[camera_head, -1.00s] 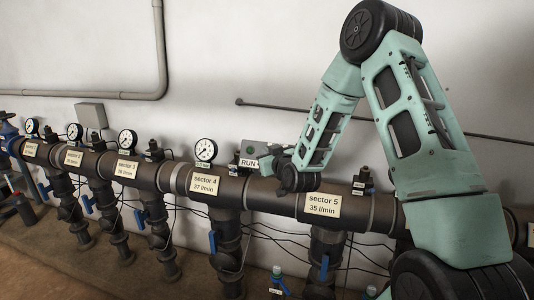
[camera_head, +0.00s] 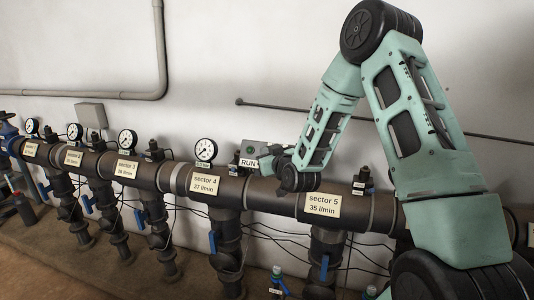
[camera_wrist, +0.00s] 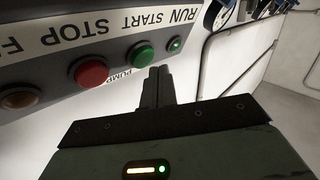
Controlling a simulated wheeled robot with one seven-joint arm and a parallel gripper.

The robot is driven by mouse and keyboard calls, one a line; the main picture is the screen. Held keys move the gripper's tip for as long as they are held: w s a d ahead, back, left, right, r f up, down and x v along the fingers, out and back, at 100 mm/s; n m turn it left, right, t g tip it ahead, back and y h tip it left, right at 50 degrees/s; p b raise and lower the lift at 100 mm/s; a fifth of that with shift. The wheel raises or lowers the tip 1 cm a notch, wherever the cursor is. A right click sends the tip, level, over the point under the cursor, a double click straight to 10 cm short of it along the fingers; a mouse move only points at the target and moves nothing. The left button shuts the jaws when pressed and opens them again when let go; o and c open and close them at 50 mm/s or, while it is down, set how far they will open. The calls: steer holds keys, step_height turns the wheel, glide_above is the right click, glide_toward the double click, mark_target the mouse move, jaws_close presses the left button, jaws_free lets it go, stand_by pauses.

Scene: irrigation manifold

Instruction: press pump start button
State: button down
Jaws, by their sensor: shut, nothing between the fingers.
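The pump control panel shows upside down in the wrist view (camera_wrist: 60,55), with RUN, START and STOP lettering. The green start button (camera_wrist: 141,56) lies between the red stop button (camera_wrist: 90,72) and a small green RUN lamp (camera_wrist: 175,44) with a bright centre. My gripper (camera_wrist: 158,74) is shut and empty, its fingertips just beside the start button in the picture. I cannot tell whether they touch it. In the head view, the panel (camera_head: 256,146) is on the wall behind the pipe, partly hidden by my gripper (camera_head: 266,162).
A thick horizontal pipe (camera_head: 258,189) with sector labels runs below the panel. A pressure gauge (camera_head: 205,150) stands left of it, and a black fitting (camera_head: 361,182) rises from the pipe at the right. An amber button (camera_wrist: 20,98) is at the panel's far end.

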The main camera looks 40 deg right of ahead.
steer(key=shift+d+f, duration=0.1)
steer(key=shift+w+d+f+b, duration=0.1)
steer(key=shift+w+d+b, duration=0.1)
steer(key=shift+b, duration=0.15)
steer(key=shift+w+d+f+b, duration=0.25)
steer(key=shift+w+d+b, duration=0.05)
steer(key=shift+d+b, duration=0.05)
stand_by(0.8)
stand_by(0.4)
steer(key=shift+s+a+r, duration=0.45)
steer(key=shift+s+a, duration=0.1)
steer(key=shift+a, duration=0.1)
steer(key=shift+s+a+r+p, duration=0.15)
steer(key=shift+s+a+r, duration=0.5)
steer(key=shift+a, duration=0.2)
steer(key=shift+s+a+r+p, duration=0.15)
steer(key=shift+s+a+r, duration=0.5)
steer(key=shift+a, duration=0.2)
